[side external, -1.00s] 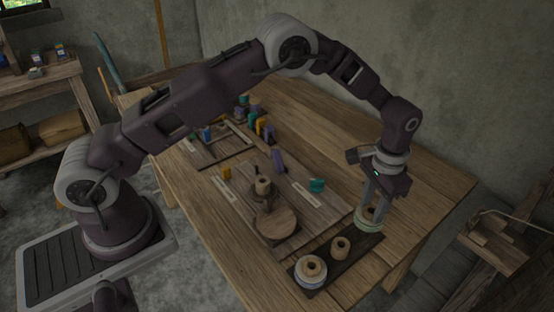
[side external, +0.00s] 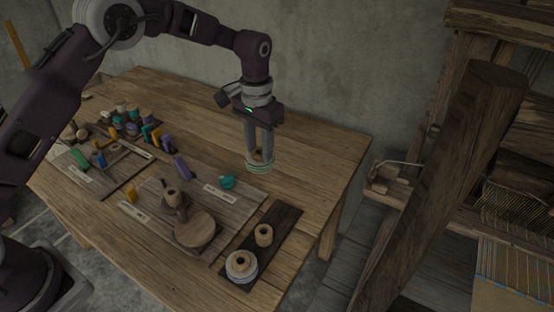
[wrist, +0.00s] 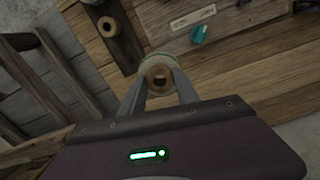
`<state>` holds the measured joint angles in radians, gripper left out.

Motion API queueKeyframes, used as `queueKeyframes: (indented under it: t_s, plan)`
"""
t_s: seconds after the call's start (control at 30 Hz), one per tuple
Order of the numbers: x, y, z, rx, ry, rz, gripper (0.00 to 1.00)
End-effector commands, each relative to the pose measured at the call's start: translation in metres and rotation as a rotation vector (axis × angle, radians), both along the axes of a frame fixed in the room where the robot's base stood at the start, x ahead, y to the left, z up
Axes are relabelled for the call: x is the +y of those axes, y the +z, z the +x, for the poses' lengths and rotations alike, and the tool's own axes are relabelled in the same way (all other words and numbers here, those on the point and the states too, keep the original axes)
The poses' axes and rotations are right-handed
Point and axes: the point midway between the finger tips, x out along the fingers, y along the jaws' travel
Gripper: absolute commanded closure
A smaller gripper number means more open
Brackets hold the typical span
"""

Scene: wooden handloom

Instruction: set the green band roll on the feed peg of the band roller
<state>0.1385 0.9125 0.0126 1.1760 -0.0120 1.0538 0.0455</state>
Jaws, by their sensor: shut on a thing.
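My gripper (side external: 261,152) is shut on the green band roll (side external: 261,168), a pale green ring around a wooden core. The roll hangs upright below the fingers, above the table, beyond the far end of the dark strip. In the wrist view the roll (wrist: 160,72) sits between the fingertips, its core hole facing the camera. What seems to be the band roller is a wooden board with a round wooden disc (side external: 195,230) and a wooden post (side external: 173,197) behind it. I cannot tell for sure which part is the feed peg.
The dark strip (side external: 284,222) holds a bare wooden spool (side external: 264,236) and a white-blue roll (side external: 241,266). A teal knob (side external: 227,182) and a purple block (side external: 182,168) stand near the board. Several coloured pieces lie farther left. The loom frame (side external: 440,180) rises at right.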

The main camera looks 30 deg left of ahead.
Motion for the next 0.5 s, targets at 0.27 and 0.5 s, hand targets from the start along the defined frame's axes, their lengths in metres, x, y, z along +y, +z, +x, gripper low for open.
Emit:
queueKeyframes:
  t_s: [0.27,0.5]
  plan:
    - [0.133,0.000,0.009,-0.002,0.241,0.000,0.89]
    - [0.241,0.000,-0.011,-0.002,0.439,-0.001,0.89]
